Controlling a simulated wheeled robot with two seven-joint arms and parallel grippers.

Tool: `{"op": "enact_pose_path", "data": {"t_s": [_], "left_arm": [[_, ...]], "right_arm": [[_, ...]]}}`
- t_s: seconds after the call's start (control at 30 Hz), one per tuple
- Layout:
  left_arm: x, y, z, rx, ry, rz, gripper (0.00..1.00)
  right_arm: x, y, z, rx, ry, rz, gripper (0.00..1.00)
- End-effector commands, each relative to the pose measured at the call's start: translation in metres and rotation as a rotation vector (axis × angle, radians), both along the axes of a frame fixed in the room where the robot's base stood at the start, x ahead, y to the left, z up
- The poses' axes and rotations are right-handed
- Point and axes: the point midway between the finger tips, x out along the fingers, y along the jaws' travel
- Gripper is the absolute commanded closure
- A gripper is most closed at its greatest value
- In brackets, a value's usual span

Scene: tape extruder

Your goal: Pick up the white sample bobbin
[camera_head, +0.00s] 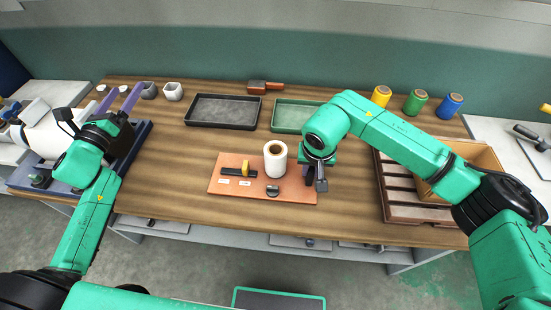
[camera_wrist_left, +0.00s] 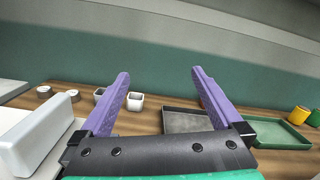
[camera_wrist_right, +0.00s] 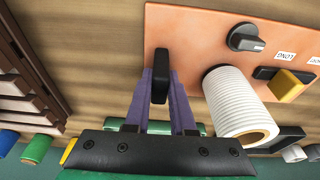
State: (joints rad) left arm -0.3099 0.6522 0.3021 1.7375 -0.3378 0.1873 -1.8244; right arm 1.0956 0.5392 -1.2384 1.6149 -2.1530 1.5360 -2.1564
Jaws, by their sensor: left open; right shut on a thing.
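A white roll with a brown core (camera_head: 275,158), the bobbin-like piece, stands upright on the orange panel (camera_head: 222,165). It shows ribbed in the right wrist view (camera_wrist_right: 232,102). My right gripper (camera_head: 316,184) is just right of the roll, apart from it. In the right wrist view its purple fingers (camera_wrist_right: 160,92) are shut on a black lever-like piece (camera_wrist_right: 160,74) at the panel's edge. What joins this piece to the panel is hidden. My left gripper (camera_head: 124,92) is open and empty at the far left; its purple fingers show wide apart in the left wrist view (camera_wrist_left: 160,80).
The panel also has a yellow slider (camera_head: 246,169) and a dark knob (camera_head: 272,190). A black tray (camera_head: 222,124) and a green tray (camera_head: 282,129) lie behind. Coloured spools (camera_head: 416,102) stand at back right, near a brown rack (camera_head: 402,213). Bare wood lies left of the panel.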

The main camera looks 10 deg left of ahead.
Motion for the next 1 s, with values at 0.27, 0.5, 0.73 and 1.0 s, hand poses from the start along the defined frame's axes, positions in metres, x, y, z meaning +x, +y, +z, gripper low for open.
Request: {"op": "enact_pose_path", "data": {"t_s": [0.27, 0.5, 0.73, 1.0], "left_arm": [[-0.064, -0.258, -0.081, 0.208, -0.002, -0.563, 0.0], [-0.103, -0.328, -0.104, 0.298, -0.021, -0.739, 0.0], [-0.067, -0.362, -0.104, 0.299, -0.021, -0.738, 0.0], [-0.039, -0.395, -0.11, 0.298, -0.018, -0.736, 0.0]], "right_arm": [[0.0, 0.0, 0.0, 0.0, 0.0, 0.0, 1.0], [0.0, 0.0, 0.0, 0.0, 0.0, 0.001, 1.0], [0.0, 0.0, 0.001, 0.001, -0.001, 0.001, 1.0], [0.0, 0.0, 0.001, 0.0, 0.0, 0.0, 1.0]]}}
